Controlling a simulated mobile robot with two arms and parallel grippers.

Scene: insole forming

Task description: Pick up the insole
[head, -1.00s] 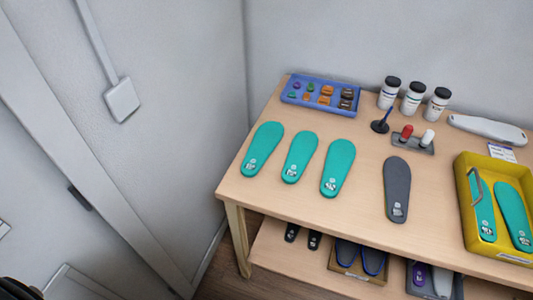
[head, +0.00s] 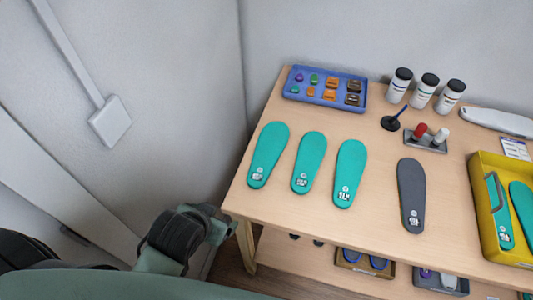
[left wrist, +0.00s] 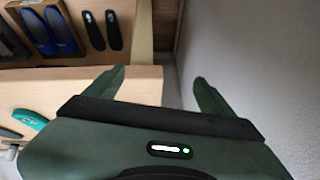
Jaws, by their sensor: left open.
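Three teal insoles lie flat on the table, side by side: a left one (head: 268,155), a middle one (head: 309,162) and a right one (head: 346,172). A dark grey insole (head: 411,194) lies to their right. More teal insoles, such as this one (head: 500,212), are in the yellow tray (head: 484,212). My left gripper shows in the left wrist view (left wrist: 160,86), open and empty, near the table's edge. In the head view its arm is at the lower left, short of the table and apart from the insoles. Part of a teal insole (left wrist: 28,121) shows in the wrist view. My right gripper is not seen.
A blue tray (head: 296,97) of small parts stands at the back left of the wooden table (head: 290,218). Several bottles, a pen stand (head: 391,123) and a grey holder (head: 426,142) stand behind the insoles. A lower shelf holds footwear. A wall (head: 180,70) rises left of the table.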

